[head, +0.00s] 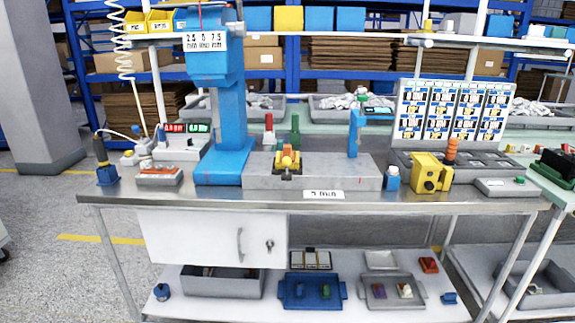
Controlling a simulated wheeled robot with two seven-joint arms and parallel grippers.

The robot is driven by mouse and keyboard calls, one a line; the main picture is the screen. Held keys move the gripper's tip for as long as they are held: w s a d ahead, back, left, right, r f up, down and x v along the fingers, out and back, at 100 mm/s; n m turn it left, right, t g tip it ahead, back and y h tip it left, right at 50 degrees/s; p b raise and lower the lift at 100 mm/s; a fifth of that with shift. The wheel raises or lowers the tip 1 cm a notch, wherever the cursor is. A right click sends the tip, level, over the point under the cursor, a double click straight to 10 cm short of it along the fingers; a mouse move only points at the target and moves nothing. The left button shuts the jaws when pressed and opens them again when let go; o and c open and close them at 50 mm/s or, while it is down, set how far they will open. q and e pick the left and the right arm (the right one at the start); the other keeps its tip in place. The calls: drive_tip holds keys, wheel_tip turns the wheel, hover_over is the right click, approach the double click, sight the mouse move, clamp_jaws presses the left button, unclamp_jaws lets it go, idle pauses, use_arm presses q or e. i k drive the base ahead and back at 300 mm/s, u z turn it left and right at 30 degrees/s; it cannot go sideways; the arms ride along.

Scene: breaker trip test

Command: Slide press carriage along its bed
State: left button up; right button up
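The grey bed (335,177) lies on the workbench in the middle of the head view. A small carriage with yellow and dark parts (287,162) sits on the left part of the bed, near the tall blue press (228,120). A red post and a green post stand just behind it. A blue upright (353,140) stands at the right part of the bed. The bed is bare between the carriage and this upright. Neither of my grippers shows in the head view.
A yellow box (430,172) and a grey tray with an orange knob (451,150) stand right of the bed. A soldering-iron-like tool in a blue holder (106,174) and meters (186,128) are at the left.

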sight(286, 174)
drive_tip(key=k, duration=0.5)
drive_tip(key=u, duration=0.35)
drive_tip(key=i, duration=1.25)
drive_tip(key=z, duration=0.85)
